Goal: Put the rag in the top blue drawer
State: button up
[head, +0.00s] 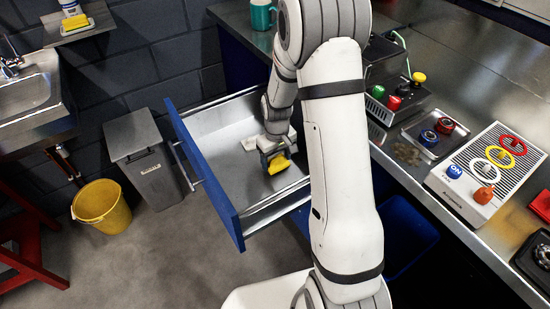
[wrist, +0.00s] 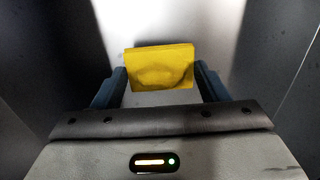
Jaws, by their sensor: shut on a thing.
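The top blue drawer (head: 209,181) is pulled open under the bench and its pale metal inside shows. My gripper (head: 272,160) is over the inside of the drawer, pointing down. It is shut on a yellow rag (head: 280,165). In the wrist view the rag (wrist: 160,67) sits between the two blue-grey fingers of my gripper (wrist: 160,88), with the pale drawer bottom beyond it. I cannot tell whether the rag touches the drawer bottom. My arm hides the drawer's right end.
A grey bin (head: 150,170) and a yellow bucket (head: 101,205) stand left of the drawer front. The metal bench top (head: 462,85) on the right holds a panel with coloured knobs (head: 487,173). A red stool (head: 25,240) is at the left edge. Floor below the drawer is clear.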

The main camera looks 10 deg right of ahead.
aim_at(277, 159)
jog(key=shift+f, duration=0.2)
jog(key=o, duration=0.9)
jog(key=shift+o, duration=0.2)
jog(key=shift+r, duration=0.1)
notch_tip(277, 159, up, 13)
jog(key=p, duration=0.2)
jog(key=s+r+m, duration=0.1)
jog(key=s+r, duration=0.2)
jog(key=s, duration=0.4)
jog(key=s+r+m+t, duration=0.1)
jog(key=s+r, duration=0.3)
jog(key=s, duration=0.3)
jog(key=s+r+m+t, duration=0.1)
jog(key=s+r, duration=0.3)
jog(key=s, duration=0.3)
jog(key=shift+a+m, duration=0.3)
jog(key=shift+a, duration=0.05)
jog(key=shift+r, duration=0.25)
